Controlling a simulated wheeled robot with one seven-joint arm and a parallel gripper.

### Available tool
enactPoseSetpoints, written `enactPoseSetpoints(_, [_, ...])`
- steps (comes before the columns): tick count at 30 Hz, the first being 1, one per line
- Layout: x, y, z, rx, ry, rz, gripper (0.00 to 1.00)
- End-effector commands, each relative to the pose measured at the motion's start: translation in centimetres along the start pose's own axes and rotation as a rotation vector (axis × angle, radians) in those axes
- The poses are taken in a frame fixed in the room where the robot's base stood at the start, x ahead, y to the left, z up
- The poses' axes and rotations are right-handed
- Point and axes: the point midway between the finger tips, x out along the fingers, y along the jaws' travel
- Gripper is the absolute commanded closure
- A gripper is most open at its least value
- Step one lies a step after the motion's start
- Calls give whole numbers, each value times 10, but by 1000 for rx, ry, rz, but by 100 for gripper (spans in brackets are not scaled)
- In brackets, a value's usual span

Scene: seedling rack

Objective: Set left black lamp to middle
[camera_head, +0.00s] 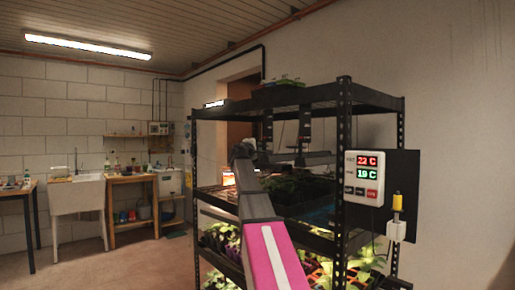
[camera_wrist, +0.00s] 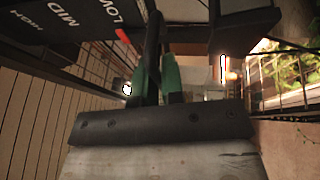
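In the wrist view a dark plate (camera_wrist: 85,38) carries the upside-down words HIGH, MID and LOW. A small red pointer (camera_wrist: 123,35) is beside the LOW end, apart from MID. In the head view two black hangers hang under the rack top, a left one (camera_head: 268,130) and a right one (camera_head: 304,128). A dark lamp bar (camera_head: 312,159) shows below them; the left lamp is partly hidden by my arm. My gripper (camera_wrist: 158,75) is close beside the plate, with dark and green parts near its fingers. Whether it grips anything is unclear.
The black rack (camera_head: 344,175) holds plants on several shelves. A controller (camera_head: 363,178) reading 22 C and 19 C is on its right side. A small tray of seedlings (camera_head: 279,89) is on top.

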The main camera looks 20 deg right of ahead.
Motion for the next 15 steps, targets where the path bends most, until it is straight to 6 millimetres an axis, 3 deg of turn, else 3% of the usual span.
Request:
enactPoseSetpoints(7, [2, 6, 0, 1, 0, 0, 100])
enactPoseSetpoints(15, [8, 44, 2, 1, 0, 1, 100])
